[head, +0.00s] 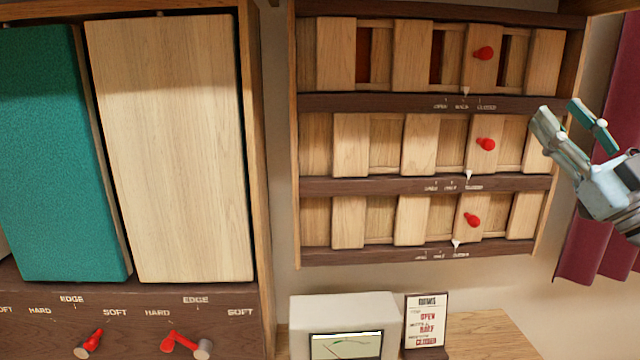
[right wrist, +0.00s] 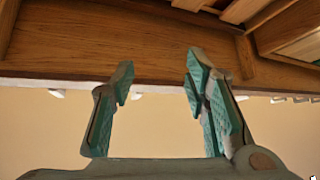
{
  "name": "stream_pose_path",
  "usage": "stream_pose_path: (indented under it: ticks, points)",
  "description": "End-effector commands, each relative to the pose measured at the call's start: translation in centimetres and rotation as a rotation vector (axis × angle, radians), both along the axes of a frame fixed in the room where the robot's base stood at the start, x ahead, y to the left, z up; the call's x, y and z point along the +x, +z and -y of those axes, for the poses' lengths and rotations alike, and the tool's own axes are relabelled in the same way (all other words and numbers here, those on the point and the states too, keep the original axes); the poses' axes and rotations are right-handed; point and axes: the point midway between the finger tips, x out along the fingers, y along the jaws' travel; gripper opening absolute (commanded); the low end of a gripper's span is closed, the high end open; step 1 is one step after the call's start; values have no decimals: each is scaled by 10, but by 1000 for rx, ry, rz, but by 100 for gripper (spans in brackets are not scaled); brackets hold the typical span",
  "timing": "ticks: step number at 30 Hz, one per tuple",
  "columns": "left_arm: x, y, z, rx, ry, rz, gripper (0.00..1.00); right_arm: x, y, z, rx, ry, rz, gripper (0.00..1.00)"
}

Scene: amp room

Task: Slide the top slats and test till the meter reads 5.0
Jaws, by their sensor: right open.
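The top slats (head: 412,55) are in the highest row of a wooden wall rack, with a red knob (head: 484,53) on one slat. Dark red gaps show between some top slats. A pale pointer on the top row is at the left of the CLOSED label. My right gripper (head: 588,116) is open and empty, to the right of the rack's middle row and apart from the knobs. In the right wrist view its fingers (right wrist: 158,80) are apart below a wooden edge. The meter (head: 345,344) is at the bottom, cut off; its reading is not legible. My left gripper is not in view.
The middle row (head: 426,145) and bottom row (head: 428,220) have red knobs too. A small sign (head: 426,320) stands beside the meter on a wooden top. Teal (head: 62,150) and pale wood (head: 175,150) panels with red levers are at left; a maroon curtain (head: 590,235) hangs at right.

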Motion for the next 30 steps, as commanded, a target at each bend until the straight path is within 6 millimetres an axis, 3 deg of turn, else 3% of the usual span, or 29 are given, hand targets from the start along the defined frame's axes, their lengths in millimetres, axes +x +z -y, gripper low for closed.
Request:
stream_pose_path:
  ticks: [8,14,17,20,22,24,27,30]
  points:
    - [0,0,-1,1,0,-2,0,17,-56,-30,-58,40,-125,42]
    - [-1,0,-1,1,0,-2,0,29,-135,-69,-125,89,-300,42]
    - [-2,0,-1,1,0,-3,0,30,-192,-93,-165,113,-426,42]
    - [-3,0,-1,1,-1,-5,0,22,-265,-118,-204,134,-596,42]
    - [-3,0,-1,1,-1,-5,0,6,-331,-136,-227,137,-758,42]
    - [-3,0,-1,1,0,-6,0,-23,-400,-150,-239,119,-947,42]
    - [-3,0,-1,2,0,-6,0,-74,-480,-156,-228,54,-1196,42]
    - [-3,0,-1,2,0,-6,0,-125,-533,-152,-196,-34,-1403,42]
